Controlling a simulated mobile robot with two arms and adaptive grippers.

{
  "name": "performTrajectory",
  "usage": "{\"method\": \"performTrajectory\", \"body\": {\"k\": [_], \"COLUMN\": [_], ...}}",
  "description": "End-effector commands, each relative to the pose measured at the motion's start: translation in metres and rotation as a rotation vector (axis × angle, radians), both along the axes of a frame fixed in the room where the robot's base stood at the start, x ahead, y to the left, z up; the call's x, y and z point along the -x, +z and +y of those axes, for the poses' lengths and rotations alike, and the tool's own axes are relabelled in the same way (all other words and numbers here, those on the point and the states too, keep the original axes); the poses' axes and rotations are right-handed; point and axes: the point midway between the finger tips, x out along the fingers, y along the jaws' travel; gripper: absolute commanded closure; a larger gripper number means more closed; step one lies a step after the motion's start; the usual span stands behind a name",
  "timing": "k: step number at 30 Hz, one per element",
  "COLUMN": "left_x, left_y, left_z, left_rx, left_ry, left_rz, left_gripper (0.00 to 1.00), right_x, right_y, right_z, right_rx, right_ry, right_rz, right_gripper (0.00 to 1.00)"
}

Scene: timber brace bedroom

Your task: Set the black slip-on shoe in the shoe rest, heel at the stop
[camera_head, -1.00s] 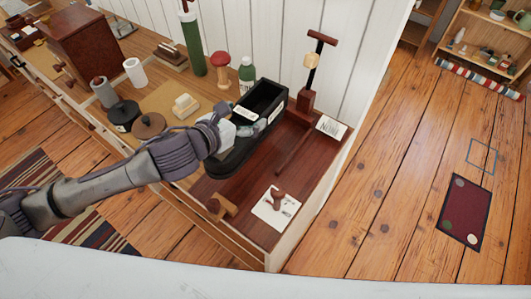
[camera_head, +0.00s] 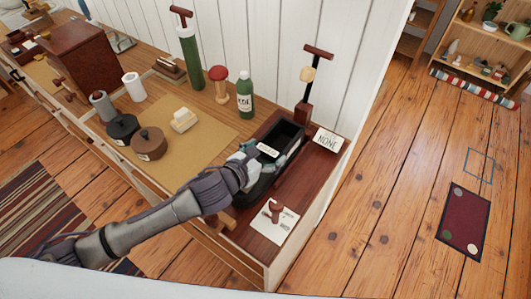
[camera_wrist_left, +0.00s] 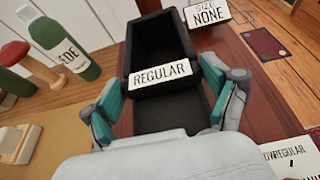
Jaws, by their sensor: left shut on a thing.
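The black slip-on shoe (camera_head: 288,132) is a long, open, box-like black shape with a white "REGULAR" band; it also shows in the left wrist view (camera_wrist_left: 152,40). My left gripper (camera_head: 262,165) is shut on its sides, with teal finger pads on both sides near the band in the wrist view (camera_wrist_left: 163,98). My right gripper is not in view.
A green bottle (camera_head: 245,95) and a red-topped stand (camera_head: 220,88) are left of the shoe. A "NONE" card (camera_head: 328,140) lies at right. A peg (camera_head: 276,207) stands on a white card in front. Dark round pots (camera_head: 149,143) sit on the tan mat.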

Motion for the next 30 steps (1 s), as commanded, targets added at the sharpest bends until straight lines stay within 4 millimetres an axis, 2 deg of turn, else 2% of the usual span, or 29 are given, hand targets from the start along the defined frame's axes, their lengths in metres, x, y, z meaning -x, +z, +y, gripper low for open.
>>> {"method": "performTrajectory", "body": {"k": [11,12,14,26,30], "left_x": [-0.001,0.000,0.000,0.000,0.014], "left_y": [-0.005,-0.007,-0.007,-0.003,0.001], "left_z": [0.000,0.000,0.000,0.000,0.008], "left_rx": [0.003,0.001,0.001,0.001,-0.001], "left_ry": [-0.001,0.000,0.000,-0.001,-0.002], "left_rz": [-0.005,-0.002,-0.002,-0.003,-0.002], "left_gripper": [0.83,0.11,0.02,0.00,0.00], "right_x": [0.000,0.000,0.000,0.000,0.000], "right_y": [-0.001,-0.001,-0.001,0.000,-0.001], "right_z": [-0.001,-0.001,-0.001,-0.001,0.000], "right_rx": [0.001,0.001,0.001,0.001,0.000], "right_ry": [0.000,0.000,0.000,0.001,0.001], "right_rz": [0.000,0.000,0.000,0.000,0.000], "right_gripper": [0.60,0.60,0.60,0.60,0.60]}}
